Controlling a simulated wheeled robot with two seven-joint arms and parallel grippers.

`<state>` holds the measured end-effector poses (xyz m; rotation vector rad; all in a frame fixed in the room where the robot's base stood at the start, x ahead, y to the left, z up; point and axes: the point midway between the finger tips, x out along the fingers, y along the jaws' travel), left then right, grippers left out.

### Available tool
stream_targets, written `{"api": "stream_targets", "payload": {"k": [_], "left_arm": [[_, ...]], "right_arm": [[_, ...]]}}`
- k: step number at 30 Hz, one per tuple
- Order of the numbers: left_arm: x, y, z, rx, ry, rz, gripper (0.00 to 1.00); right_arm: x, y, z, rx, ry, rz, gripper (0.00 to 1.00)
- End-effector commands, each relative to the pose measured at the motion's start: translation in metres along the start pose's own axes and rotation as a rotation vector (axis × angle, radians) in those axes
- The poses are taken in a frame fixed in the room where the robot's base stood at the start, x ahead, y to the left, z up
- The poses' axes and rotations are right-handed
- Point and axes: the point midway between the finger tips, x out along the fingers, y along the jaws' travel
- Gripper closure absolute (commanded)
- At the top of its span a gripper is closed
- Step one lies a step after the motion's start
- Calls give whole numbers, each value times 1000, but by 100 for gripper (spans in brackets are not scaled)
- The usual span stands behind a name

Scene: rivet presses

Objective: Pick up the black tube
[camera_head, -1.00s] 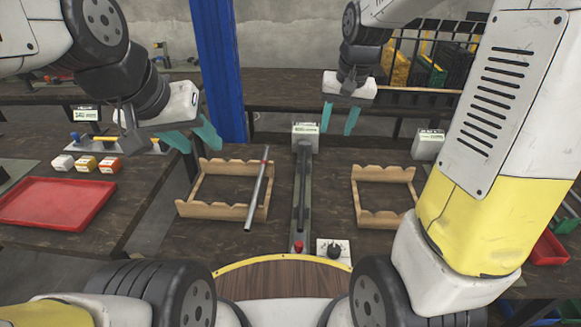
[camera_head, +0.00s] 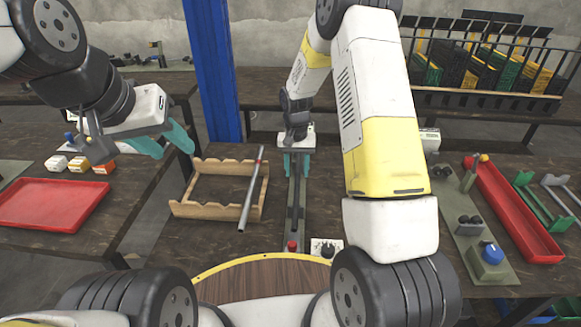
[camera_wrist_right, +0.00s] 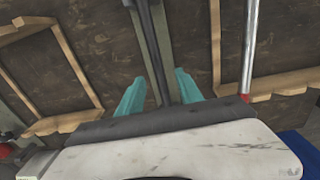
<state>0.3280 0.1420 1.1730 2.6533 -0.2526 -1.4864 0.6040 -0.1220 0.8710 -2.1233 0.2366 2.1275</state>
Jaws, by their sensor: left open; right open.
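The black tube (camera_head: 295,205) lies lengthwise along a grey-green strip in the middle of the table. It also shows in the right wrist view (camera_wrist_right: 157,48). My right gripper (camera_head: 296,174) is open over the tube's far part. In the right wrist view, its teal fingers (camera_wrist_right: 161,84) stand apart, one on each side of the tube. I cannot tell how far above the tube they are. My left gripper (camera_head: 174,150) is open and empty in the air at left, away from the tube. My right arm hides the area right of the tube.
A red button (camera_head: 292,246) and a dark knob (camera_head: 327,248) stand at the near end. A red tray (camera_head: 50,207) lies at left, a long red bin (camera_head: 518,212) at right.

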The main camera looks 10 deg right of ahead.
Motion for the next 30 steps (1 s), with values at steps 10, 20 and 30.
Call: {"api": "stream_targets", "payload": {"k": [10, 20, 30], "left_arm": [[0, 0, 0, 0, 0, 0, 57], [0, 0, 0, 0, 0, 0, 57], [0, 0, 0, 0, 0, 0, 57]], "right_arm": [[34, 1, 2, 0, 0, 0, 57], [33, 1, 2, 0, 0, 0, 91], [32, 1, 2, 0, 1, 0, 100]]}}
